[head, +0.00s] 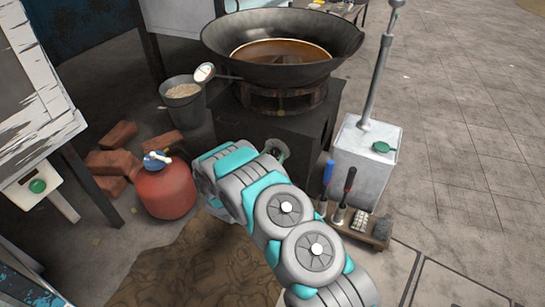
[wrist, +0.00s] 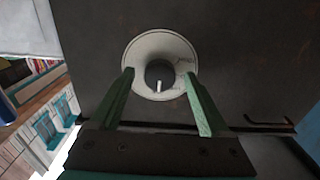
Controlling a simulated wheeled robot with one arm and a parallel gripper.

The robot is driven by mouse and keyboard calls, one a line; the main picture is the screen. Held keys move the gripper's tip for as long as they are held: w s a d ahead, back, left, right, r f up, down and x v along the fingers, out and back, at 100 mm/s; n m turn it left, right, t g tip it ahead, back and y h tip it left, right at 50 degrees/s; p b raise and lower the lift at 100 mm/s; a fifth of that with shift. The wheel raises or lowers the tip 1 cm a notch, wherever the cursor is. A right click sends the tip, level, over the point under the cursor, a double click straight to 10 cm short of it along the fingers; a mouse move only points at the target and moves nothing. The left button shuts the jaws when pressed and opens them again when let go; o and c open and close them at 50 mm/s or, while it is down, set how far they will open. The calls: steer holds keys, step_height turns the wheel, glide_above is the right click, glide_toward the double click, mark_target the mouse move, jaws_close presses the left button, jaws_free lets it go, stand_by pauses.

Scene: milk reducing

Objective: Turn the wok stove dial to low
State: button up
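The wok stove is a dark box (head: 310,128) with a large black wok (head: 225,40) on top, in the middle of the head view. Its dial (wrist: 160,75) shows in the wrist view as a dark knob with a white mark, on a pale round plate (wrist: 140,52) on the stove's dark front. The white mark points toward the gripper's side of the picture. My gripper (wrist: 160,100) has two green fingers, open, one on each side of the knob, with gaps visible. In the head view my arm hides most of the stove front and the dial.
A red gas tank (head: 165,190) and bricks (head: 110,165) are left of my arm. A grey bucket (head: 184,112) stands behind them. A white box (head: 365,160) with a pole and a tool tray (head: 378,232) are to the right. Paved floor at far right is clear.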

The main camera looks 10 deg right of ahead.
jaws_close()
stand_by(0.4)
steer(key=shift+n, duration=0.4)
steer(key=n+p, duration=0.1)
steer(key=n, duration=0.2)
steer(key=shift+r+n, duration=0.1)
steer(key=shift+n, duration=0.2)
steer(key=shift+n+p, duration=0.5)
steer(key=shift+n, duration=1.1)
steer(key=shift+o, duration=0.5)
jaws_free()
steer(key=shift+s+a, duration=0.1)
